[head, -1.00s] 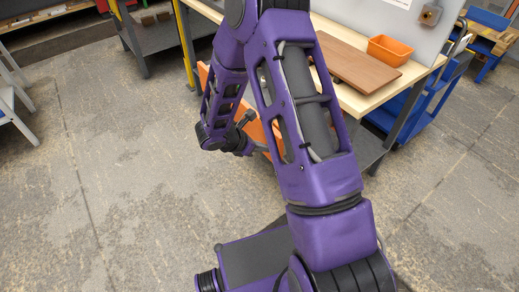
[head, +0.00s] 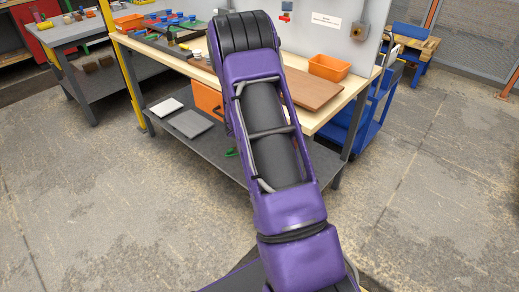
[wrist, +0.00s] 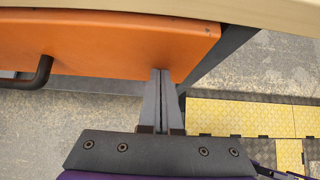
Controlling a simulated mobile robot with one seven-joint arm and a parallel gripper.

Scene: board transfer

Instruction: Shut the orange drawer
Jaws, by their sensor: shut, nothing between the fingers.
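The orange drawer (head: 207,103) sits under the wooden top of the workbench in the head view. My arm hides much of it, so I cannot tell there how far it stands out. In the wrist view its orange front panel (wrist: 110,42) lies just under the bench edge, with a dark handle (wrist: 38,76) at left. My gripper (wrist: 161,73) is shut and empty. Its fingertips are at the lower right part of the panel, touching or very near it. In the head view my gripper is hidden behind my arm.
The workbench top (head: 321,112) holds a brown board (head: 310,90) and an orange bin (head: 329,67). A grey lower shelf (head: 222,150) carries flat pieces. A blue cart (head: 372,108) stands at right. The floor in front and at left is clear.

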